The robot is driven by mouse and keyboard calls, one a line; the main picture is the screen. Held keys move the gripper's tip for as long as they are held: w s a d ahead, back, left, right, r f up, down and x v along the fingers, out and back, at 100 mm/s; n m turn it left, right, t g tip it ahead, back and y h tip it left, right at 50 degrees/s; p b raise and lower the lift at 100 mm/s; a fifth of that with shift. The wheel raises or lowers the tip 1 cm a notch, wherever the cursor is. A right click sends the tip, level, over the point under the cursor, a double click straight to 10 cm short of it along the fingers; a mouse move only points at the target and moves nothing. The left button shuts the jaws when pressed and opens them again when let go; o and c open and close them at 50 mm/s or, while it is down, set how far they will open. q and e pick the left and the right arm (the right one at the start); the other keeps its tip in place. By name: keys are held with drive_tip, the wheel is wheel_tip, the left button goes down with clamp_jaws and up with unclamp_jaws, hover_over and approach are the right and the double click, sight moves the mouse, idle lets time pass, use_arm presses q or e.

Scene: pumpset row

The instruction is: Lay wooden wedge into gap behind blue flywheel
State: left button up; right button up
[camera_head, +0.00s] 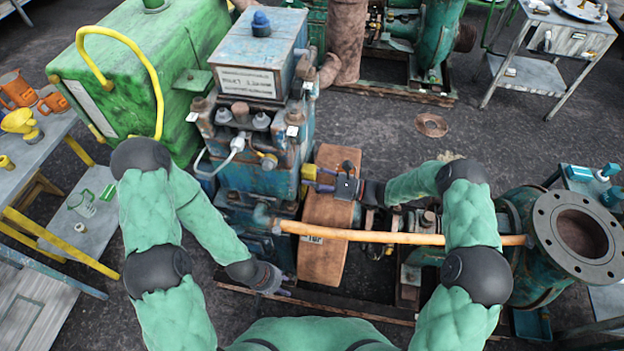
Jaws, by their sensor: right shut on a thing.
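The big flywheel (322,262) looks rusty brown, not blue, and stands upright beside the blue engine (250,85). My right gripper (318,180) reaches in from the right over the flywheel's top, its fingers pointing left toward the engine. It is shut on a small yellowish piece (308,172), which I take for the wooden wedge; its shape is mostly hidden. The gap between engine and flywheel lies by the fingertips and is partly covered. My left gripper (287,287) is low by the flywheel's near left side; whether its fingers are open is too small to tell.
An orange-brown bar (400,236) crosses in front of the flywheel to the flanged green pump (580,235) at right. A green tank (140,75) with a yellow pipe stands at left. Side tables hold yellow and orange items (20,122). Open floor lies behind right.

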drive_tip(key=o, duration=1.8)
drive_tip(key=shift+o, duration=0.3)
drive_tip(key=shift+s+f, duration=0.1)
drive_tip(key=shift+f, duration=0.05)
drive_tip(key=shift+c, duration=1.2)
drive_tip(key=shift+o, duration=1.2)
